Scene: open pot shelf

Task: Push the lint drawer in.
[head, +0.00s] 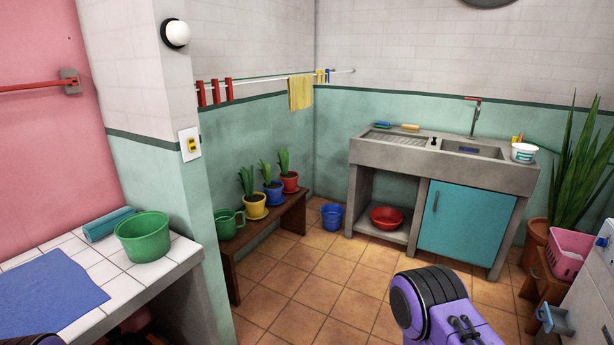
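A white appliance (592,290) is cut off by the right edge of the head view. A small grey-blue open-topped piece (555,321), which looks like the lint drawer, sticks out from its front near the lower right corner. How far it stands out is hard to tell. A purple and black part of my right arm shows at the bottom, left of the drawer and apart from it in the picture. A sliver of my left arm shows at the bottom left corner. Neither gripper is in the picture.
A wooden stool or bench (549,280) with a pink basket (566,254) stands behind the appliance, beside a large potted plant (571,185). A concrete sink unit (444,160) is at the back. Tiled floor (315,270) is open in the middle. A tiled counter (140,278) is at left.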

